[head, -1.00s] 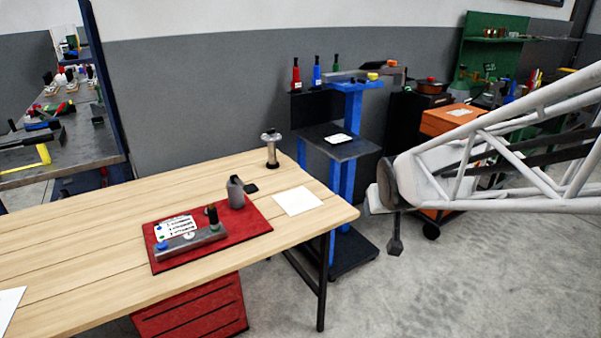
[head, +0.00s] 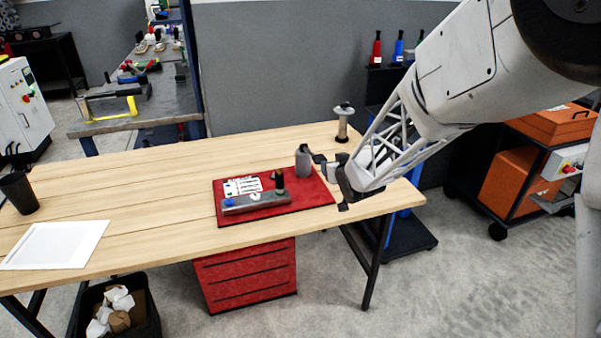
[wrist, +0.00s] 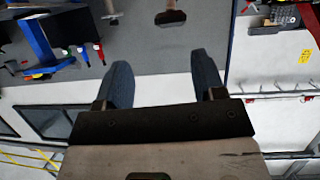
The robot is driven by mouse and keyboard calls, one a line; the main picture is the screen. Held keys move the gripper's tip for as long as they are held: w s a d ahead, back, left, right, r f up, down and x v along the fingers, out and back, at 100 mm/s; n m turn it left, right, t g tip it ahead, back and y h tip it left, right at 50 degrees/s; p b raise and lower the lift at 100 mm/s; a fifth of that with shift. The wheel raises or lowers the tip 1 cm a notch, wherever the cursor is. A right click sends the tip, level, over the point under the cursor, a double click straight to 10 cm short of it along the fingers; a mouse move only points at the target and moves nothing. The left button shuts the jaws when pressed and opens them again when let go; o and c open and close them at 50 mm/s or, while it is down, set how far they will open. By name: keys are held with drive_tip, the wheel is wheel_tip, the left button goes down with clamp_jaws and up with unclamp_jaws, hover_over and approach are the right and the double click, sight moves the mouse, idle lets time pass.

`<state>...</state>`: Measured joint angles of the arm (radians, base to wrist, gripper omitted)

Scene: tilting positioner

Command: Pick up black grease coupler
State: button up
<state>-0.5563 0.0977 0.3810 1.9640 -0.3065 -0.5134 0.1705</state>
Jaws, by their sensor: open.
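A small black upright cylinder, which looks like the black grease coupler (head: 279,181), stands at the right end of a grey metal bar (head: 252,202) on the red mat (head: 312,192). The bar also carries a blue knob and a white round face. My gripper (head: 329,180) is to the right of the coupler in the head view, over the right side of the mat, apart from it. Both blue-grey fingers show in the wrist view (wrist: 160,66), spread open with nothing between them. I cannot make out the coupler in the wrist view.
A grey bottle (head: 303,160) stands at the mat's back edge, close to my gripper. A white label card (head: 242,187) lies behind the bar. A spool-like post (head: 343,122) stands at the table's back.

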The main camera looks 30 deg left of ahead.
sight(280, 172)
drive_tip(key=s+a+f+n+y, duration=0.1)
drive_tip(key=a+f, duration=0.1)
drive_tip(key=a, duration=0.3)
drive_tip(key=s+a+f+g+y, duration=0.1)
drive_tip(key=a+f+y, duration=0.1)
drive_tip(key=a, duration=0.3)
drive_tip(key=s+a+f+n+y, duration=0.1)
drive_tip(key=a+f, duration=0.3)
drive_tip(key=a, duration=0.1)
drive_tip(key=shift+a+n, duration=0.25)
drive_tip(key=shift+n, duration=0.05)
drive_tip(key=shift+w, duration=0.1)
drive_tip(key=shift+x, duration=1.25)
drive_tip(key=shift+w+a, duration=0.1)
drive_tip(key=shift+a, duration=0.1)
drive_tip(key=shift+x, duration=2.4)
drive_tip(key=c, duration=1.2)
drive_tip(key=shift+o, duration=0.2)
drive_tip(key=shift+r, duration=0.2)
